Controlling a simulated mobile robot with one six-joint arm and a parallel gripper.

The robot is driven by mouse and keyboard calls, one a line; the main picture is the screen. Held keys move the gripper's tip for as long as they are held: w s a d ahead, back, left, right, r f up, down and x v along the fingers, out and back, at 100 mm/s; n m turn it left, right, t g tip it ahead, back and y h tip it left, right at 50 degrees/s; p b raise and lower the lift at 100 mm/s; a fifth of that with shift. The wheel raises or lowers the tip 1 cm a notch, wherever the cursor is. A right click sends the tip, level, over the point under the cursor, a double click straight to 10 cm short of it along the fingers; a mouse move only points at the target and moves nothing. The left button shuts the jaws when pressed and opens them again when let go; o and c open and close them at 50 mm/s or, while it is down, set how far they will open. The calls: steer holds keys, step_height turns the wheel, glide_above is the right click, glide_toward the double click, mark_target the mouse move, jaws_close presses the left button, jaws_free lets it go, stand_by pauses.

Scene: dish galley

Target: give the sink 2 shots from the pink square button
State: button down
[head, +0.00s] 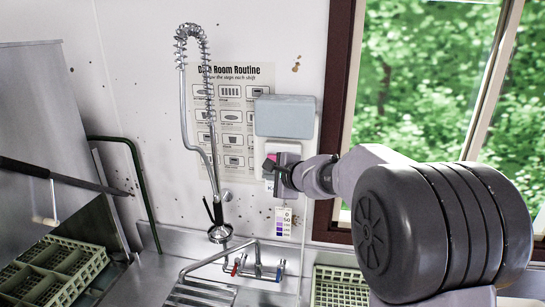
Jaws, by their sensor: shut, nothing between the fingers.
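The dispenser (285,117) is a pale grey-blue and white box on the wall above the sink. A small patch of pink (272,157) shows at its lower left, right beside my gripper, and seems to be the pink button. My gripper (269,165) is shut and empty at the front of the dispenser and hides most of its lower face. I cannot tell whether the fingertips touch the button. The sink (205,292) lies below at the bottom of the view, only partly seen.
A coiled spray hose (184,75) hangs left of the dispenser, and a tap with red and blue handles (257,268) stands below. Green racks (52,268) sit at the left and bottom right. A window (430,80) is at the right behind my arm.

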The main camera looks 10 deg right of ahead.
steer(key=shift+w+d+p, duration=0.3)
steer(key=shift+w+p, duration=0.1)
steer(key=shift+w, duration=0.35)
steer(key=shift+w+d+p, duration=0.35)
steer(key=shift+w, duration=0.45)
steer(key=shift+w+d+p, duration=0.3)
steer(key=shift+w+p, duration=0.1)
steer(key=shift+w, duration=0.35)
steer(key=shift+w+d, duration=0.2)
steer(key=shift+w, duration=0.2)
steer(key=shift+w+d+p, duration=0.25)
steer(key=shift+w+p, duration=0.25)
steer(key=shift+w, duration=0.2)
stand_by(1.0)
stand_by(0.3)
steer(key=shift+s+a+b, duration=0.2)
steer(key=shift+s+b, duration=0.35)
steer(key=shift+b, duration=0.05)
steer(key=shift+s+a+b, duration=0.2)
steer(key=shift+s+b, duration=0.3)
steer(key=shift+b, duration=0.1)
steer(key=shift+f, duration=0.15)
